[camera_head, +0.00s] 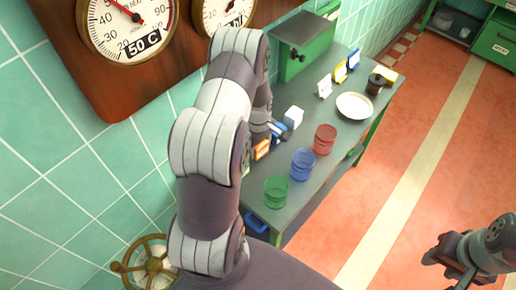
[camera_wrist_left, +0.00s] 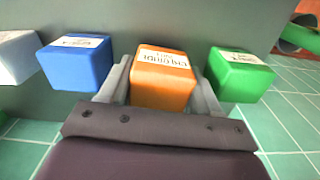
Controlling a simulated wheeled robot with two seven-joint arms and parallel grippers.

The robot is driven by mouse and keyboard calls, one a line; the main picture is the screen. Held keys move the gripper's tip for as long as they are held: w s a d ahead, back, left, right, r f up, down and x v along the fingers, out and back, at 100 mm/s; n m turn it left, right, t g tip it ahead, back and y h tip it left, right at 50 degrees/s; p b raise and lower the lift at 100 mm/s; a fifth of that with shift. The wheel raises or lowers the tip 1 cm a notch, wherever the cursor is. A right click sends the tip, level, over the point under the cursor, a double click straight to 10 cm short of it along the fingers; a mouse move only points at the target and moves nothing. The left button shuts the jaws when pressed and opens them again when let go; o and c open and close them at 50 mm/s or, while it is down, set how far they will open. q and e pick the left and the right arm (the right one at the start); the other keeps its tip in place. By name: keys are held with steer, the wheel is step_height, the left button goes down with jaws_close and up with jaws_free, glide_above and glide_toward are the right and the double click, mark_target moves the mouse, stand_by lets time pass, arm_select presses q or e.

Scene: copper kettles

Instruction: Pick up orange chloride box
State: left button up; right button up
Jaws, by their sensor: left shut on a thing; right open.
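An orange box (camera_wrist_left: 162,80) with a white label sits between the two fingers of my left gripper (camera_wrist_left: 163,92) in the left wrist view. The gripper is shut on it. In the head view the orange box (camera_head: 262,149) shows beside my left arm, at the near left part of the grey table; the gripper there is mostly hidden by the arm. From these views I cannot tell whether the box touches the table. My right gripper (camera_head: 452,262) is open and empty at the lower right, over the floor.
A blue box (camera_wrist_left: 76,62) and a green box (camera_wrist_left: 240,74) stand on either side of the orange one. Green (camera_head: 277,191), blue (camera_head: 303,164) and red (camera_head: 324,139) glass jars stand on the table (camera_head: 318,187). A white plate (camera_head: 354,106) lies farther back.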

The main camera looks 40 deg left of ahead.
arm_select(q)
steer(key=shift+r, duration=0.95)
steer(key=s+d+r, duration=0.1)
steer(key=d+r, duration=0.6)
steer(key=d, duration=0.4)
steer(key=shift+s+d, duration=0.15)
steer(key=shift+d, duration=0.2)
